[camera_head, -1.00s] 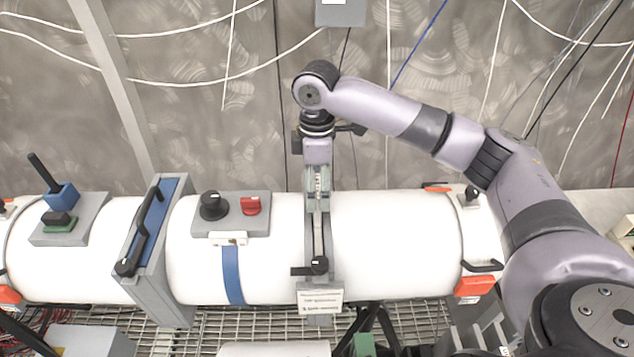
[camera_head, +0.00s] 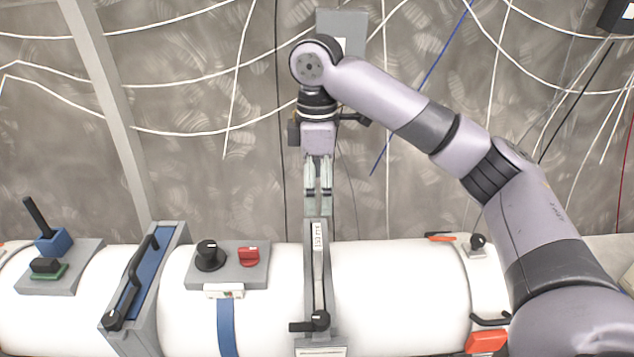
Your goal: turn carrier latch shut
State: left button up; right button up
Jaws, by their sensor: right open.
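A grey band (camera_head: 315,270) runs over the white tube (camera_head: 400,290) in the middle of the view. On it is a long, narrow, upright bar with a small label near its top. A black turning handle (camera_head: 313,322) sits at its lower end, its grip pointing left; I take this to be the carrier latch, though no readable label names it. My right gripper (camera_head: 318,208) points down just above the band's top end. Its two fingers are slightly apart with nothing visible between them, clear of the black handle. My left gripper is not in view.
Left of the band are a panel (camera_head: 227,272) with a black knob and red switch, then a blue-faced frame (camera_head: 150,275) with a black bar handle. A lever box (camera_head: 52,242) stands further left. An orange block (camera_head: 486,341) is at lower right. Cables hang along the wall.

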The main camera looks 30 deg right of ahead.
aim_at(320, 319)
jog(key=k, duration=2)
